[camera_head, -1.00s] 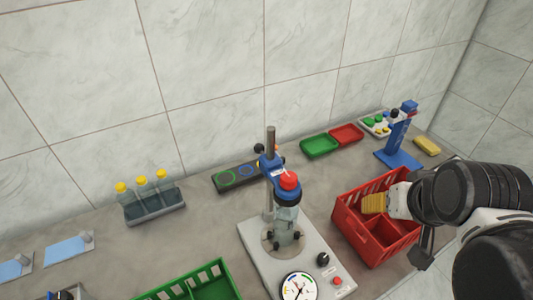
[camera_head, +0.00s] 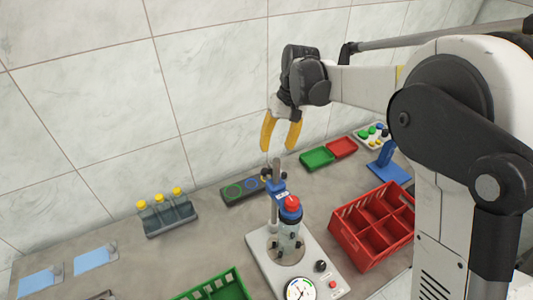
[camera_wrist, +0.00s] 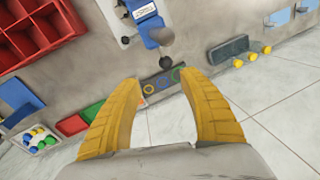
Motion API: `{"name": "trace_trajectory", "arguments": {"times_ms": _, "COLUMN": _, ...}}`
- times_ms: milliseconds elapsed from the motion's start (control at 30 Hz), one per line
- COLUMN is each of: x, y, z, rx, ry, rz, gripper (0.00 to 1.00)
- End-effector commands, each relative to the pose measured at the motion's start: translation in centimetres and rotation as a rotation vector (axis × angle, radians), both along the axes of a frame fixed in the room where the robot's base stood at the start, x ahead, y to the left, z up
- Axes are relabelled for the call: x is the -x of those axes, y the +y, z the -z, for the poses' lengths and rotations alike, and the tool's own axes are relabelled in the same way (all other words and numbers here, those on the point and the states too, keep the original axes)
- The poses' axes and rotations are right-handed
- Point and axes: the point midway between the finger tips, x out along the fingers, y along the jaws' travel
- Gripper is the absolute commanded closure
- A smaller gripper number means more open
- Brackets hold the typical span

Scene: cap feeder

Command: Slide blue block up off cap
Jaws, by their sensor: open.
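The blue block (camera_head: 277,187) sits on the upright metal post (camera_head: 275,212) of the grey stand, its ring reaching over the bottle. The red cap (camera_head: 292,203) tops the clear bottle (camera_head: 288,235) and shows within the blue ring. My gripper (camera_head: 279,149), with yellow fingers, is open and empty, pointing down above and behind the post top. In the wrist view the blue block (camera_wrist: 151,31) lies beyond my open fingertips (camera_wrist: 160,84), and nothing is between them. The red cap cannot be made out there.
A red divided crate (camera_head: 372,228) stands right of the stand, and a green crate (camera_head: 215,288) in front left. A rack with yellow-capped tubes (camera_head: 168,218) stands left. Green (camera_head: 317,158) and red (camera_head: 341,147) trays and a blue stand (camera_head: 388,165) are at back right. The tiled wall is close behind.

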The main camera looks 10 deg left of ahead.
Motion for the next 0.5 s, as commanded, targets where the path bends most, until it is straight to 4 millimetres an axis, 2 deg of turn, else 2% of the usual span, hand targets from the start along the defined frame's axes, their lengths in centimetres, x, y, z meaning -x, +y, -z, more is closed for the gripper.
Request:
{"name": "trace_trajectory", "arguments": {"times_ms": 100, "x": -0.4, "y": 1.3, "z": 0.6, "rx": 0.001, "ry": 0.023, "rz": -0.021, "gripper": 0.51}}
{"name": "trace_trajectory", "arguments": {"times_ms": 267, "x": -0.4, "y": 1.7, "z": 2.0, "rx": 0.001, "ry": 0.03, "rz": -0.027, "gripper": 0.51}}
{"name": "trace_trajectory", "arguments": {"times_ms": 500, "x": 0.0, "y": 2.5, "z": 6.5, "rx": 0.001, "ry": 0.029, "rz": -0.028, "gripper": 0.51}}
